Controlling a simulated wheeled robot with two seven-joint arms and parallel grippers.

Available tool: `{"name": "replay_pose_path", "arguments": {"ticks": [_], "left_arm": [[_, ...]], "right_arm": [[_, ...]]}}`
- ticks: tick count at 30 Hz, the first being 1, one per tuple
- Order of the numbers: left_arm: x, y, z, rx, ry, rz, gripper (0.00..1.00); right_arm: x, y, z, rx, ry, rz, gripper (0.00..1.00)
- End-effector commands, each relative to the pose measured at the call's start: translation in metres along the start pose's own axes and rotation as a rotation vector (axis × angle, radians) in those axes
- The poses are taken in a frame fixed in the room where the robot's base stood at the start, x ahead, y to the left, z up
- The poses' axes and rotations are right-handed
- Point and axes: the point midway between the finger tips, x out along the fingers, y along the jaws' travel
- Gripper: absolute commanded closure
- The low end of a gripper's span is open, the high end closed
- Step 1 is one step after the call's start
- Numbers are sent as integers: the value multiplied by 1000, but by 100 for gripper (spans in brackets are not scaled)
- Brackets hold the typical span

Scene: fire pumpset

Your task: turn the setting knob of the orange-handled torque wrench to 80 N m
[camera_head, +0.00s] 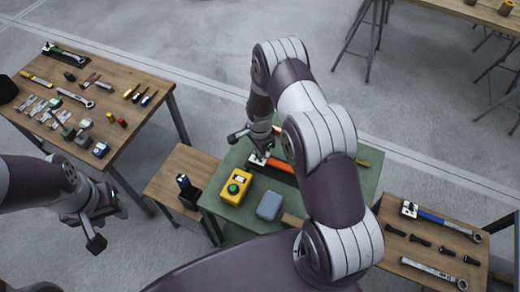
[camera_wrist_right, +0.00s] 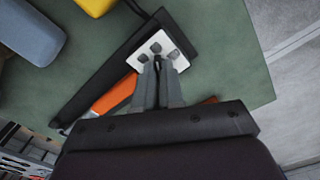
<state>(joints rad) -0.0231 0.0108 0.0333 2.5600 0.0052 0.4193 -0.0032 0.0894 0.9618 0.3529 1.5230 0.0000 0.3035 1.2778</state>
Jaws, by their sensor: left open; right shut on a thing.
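The torque wrench with the orange handle (camera_head: 284,167) lies on the green-topped table. Its orange handle also shows in the right wrist view (camera_wrist_right: 115,95), in a black cradle beside a white plate (camera_wrist_right: 160,48) with small grey blocks. My right gripper (camera_wrist_right: 163,72) reaches over this white plate at the handle's end, its fingers close together. In the head view the right gripper (camera_head: 258,152) is at the same end. It is shut on the setting knob, which the fingers hide; the scale cannot be read. My left gripper (camera_head: 99,222) is open and empty, over the floor at the left.
A yellow box (camera_head: 236,187) with a green button and a blue-grey box (camera_head: 270,205) stand near the wrench. A blue-handled wrench (camera_head: 440,221) lies on the right table. The left table (camera_head: 100,75) holds several tools. My right arm hides part of the green table (camera_head: 222,205).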

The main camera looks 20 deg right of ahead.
Motion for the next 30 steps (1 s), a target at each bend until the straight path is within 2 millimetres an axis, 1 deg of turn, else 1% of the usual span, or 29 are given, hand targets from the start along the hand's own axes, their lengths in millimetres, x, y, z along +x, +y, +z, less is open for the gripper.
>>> {"name": "replay_pose_path", "arguments": {"ticks": [7, 9, 10, 18, 22, 26, 30], "left_arm": [[0, 0, 0, 0, 0, 0, 57], [0, 0, 0, 0, 0, 0, 57], [0, 0, 0, 0, 0, 0, 57], [0, 0, 0, 0, 0, 0, 57], [2, 0, 0, 0, 0, 0, 57], [9, 0, 1, 0, 0, 0, 57], [17, 0, 2, 0, 0, 0, 57]], "right_arm": [[-1, -1, 0, 0, 0, -1, 100], [-1, 0, 0, -1, 0, -1, 76], [0, 0, 0, -1, 0, -1, 66], [0, 0, 0, -1, 0, 0, 66], [-8, -1, 0, -1, 1, -2, 66], [-32, -2, 0, -1, 2, -6, 66], [-70, -2, 0, -1, 2, -6, 66]]}}
